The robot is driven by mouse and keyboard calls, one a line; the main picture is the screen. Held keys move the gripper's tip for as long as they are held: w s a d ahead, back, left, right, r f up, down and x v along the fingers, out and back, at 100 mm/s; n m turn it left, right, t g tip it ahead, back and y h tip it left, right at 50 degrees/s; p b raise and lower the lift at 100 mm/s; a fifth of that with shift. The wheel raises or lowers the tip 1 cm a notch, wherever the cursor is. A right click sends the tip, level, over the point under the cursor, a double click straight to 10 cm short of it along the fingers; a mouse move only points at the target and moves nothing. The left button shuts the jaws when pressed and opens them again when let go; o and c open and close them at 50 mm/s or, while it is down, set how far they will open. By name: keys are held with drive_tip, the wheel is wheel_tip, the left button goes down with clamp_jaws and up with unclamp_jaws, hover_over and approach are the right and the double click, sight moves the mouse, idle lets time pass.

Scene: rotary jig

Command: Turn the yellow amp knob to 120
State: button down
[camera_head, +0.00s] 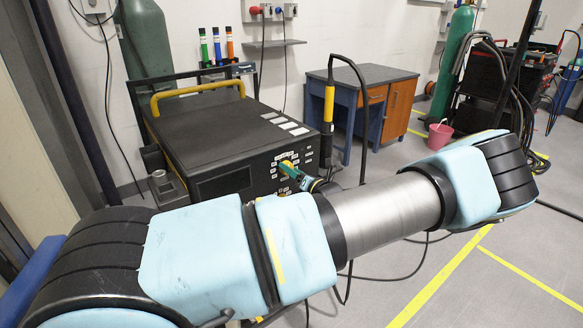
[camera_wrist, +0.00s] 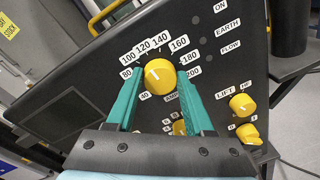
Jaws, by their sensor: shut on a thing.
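The yellow amp knob (camera_wrist: 160,76) sits on the black front panel of the welding machine, inside a ring of white number labels. The 120 label (camera_wrist: 142,47) is at its upper left. A short white mark on the knob points up and left, toward the 80-to-120 side; I cannot read its exact value. My gripper (camera_wrist: 160,82) has one green finger on each side of the knob and is shut on it. In the head view my gripper (camera_head: 290,170) reaches the machine's front panel, and my arm covers part of the panel.
The welding machine (camera_head: 220,125) has a yellow handle (camera_head: 197,92) on top. More yellow knobs, including one marked LIFT (camera_wrist: 241,104), sit lower right on the panel. Another yellow knob (camera_wrist: 179,127) is just below, partly hidden by my gripper. A torch (camera_head: 328,102) with a cable stands beside the machine.

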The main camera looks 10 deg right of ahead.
drive_tip(key=shift+m, duration=0.5)
drive_tip(key=shift+c, duration=1.4)
unclamp_jaws()
drive_tip(key=shift+d, duration=0.1)
drive_tip(key=b+v, duration=0.3)
drive_tip(key=v, duration=0.7)
drive_tip(key=shift+s, duration=0.35)
drive_tip(key=shift+d, duration=0.1)
